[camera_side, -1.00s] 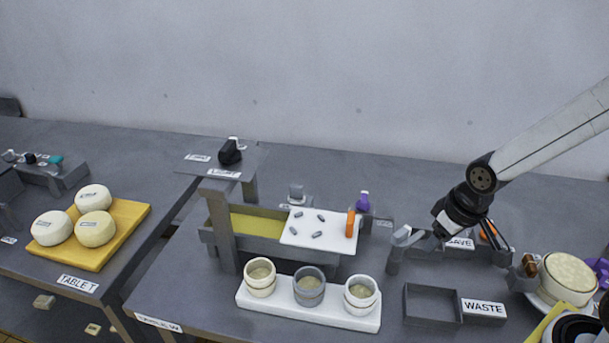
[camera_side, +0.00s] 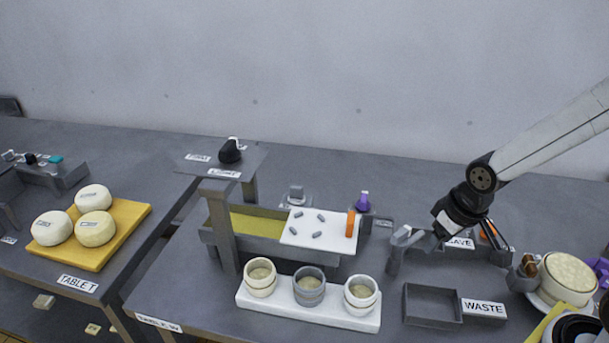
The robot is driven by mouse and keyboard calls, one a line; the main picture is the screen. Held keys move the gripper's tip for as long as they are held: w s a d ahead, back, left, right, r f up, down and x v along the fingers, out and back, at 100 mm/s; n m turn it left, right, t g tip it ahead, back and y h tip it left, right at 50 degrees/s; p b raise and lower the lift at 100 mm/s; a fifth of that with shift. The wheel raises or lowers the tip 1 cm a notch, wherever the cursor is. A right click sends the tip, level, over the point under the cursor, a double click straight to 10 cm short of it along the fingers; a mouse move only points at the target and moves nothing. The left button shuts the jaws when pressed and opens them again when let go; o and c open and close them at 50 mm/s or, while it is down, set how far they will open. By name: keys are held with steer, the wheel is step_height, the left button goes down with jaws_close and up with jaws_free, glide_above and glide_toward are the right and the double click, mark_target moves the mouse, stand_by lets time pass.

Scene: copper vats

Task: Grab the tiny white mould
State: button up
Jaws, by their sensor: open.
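Three small round moulds stand in a row on a white tray (camera_side: 290,312). The left one (camera_side: 260,279) is cream-white, the middle one (camera_side: 309,287) is grey, and the right one (camera_side: 361,297) is white. Each holds a pale filling. I cannot tell a clear size difference between the two light ones. My gripper (camera_side: 460,262) is at the right, beyond the tray and above the area behind the grey bin. Its fingers are spread wide and nothing is between them. It is apart from all the moulds.
A white board (camera_side: 318,243) with several grey pieces and an orange piece (camera_side: 350,223) is behind the moulds. A plated cheese (camera_side: 569,276) is at far right.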

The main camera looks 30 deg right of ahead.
steer(key=o, duration=0.6)
steer(key=shift+c, duration=0.2)
